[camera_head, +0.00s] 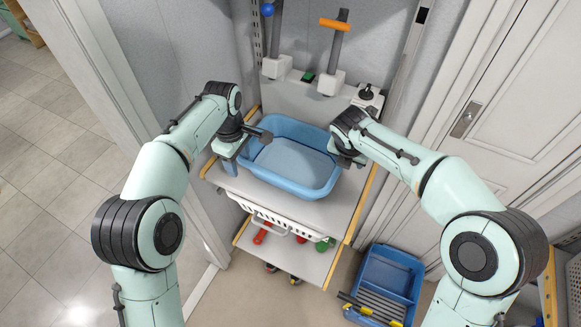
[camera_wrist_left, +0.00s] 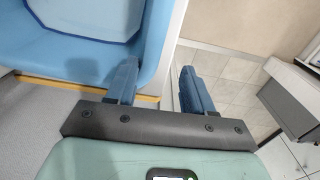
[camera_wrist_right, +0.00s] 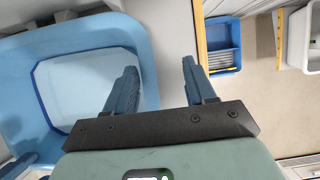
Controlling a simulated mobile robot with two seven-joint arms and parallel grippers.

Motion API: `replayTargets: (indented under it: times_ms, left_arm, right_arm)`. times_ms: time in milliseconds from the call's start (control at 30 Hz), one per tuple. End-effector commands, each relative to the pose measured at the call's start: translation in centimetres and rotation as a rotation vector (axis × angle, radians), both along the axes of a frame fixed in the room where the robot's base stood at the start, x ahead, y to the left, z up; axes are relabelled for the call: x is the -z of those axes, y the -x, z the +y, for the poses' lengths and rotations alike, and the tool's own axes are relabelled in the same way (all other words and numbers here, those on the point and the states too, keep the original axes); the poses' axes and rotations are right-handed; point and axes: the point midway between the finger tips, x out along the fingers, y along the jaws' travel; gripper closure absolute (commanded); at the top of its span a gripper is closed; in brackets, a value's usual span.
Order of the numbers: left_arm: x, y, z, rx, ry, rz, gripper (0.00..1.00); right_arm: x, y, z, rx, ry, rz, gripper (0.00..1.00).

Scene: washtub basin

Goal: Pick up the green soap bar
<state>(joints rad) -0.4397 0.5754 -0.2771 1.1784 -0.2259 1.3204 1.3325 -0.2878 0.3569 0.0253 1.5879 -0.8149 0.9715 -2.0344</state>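A small dark green block (camera_head: 308,77), perhaps the green soap bar, lies on the white back ledge between two white tap bases. It is too small to be sure. My left gripper (camera_head: 229,167) is at the left side of the blue basin, well apart from the block. Its blue fingers (camera_wrist_left: 160,88) are spread with nothing between them. My right gripper (camera_head: 346,160) is at the basin's right rim, partly hidden by its own wrist. Its fingers (camera_wrist_right: 160,85) are also spread and empty.
The blue basin (camera_head: 314,185) stands on a grey shelf and holds what looks like pale water. A blue tray (camera_head: 387,267) stands on the floor. Taps with blue and orange handles (camera_head: 336,24) rise behind.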

Motion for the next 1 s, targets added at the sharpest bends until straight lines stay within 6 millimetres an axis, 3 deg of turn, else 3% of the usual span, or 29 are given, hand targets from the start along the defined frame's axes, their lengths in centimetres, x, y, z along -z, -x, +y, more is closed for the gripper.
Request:
replayTargets:
  times_ms: [567,1000]
  left_arm:
    - [-0.8,0.0,-0.2,0.003,0.003,-0.003,0.49]
    - [-9.5,0.1,0.0,0.001,0.002,-0.006,0.49]
  right_arm:
    - [0.1,0.0,0.1,-0.001,-0.001,0.002,0.5]
    - [0.1,0.0,0.2,-0.003,-0.003,0.002,0.5]
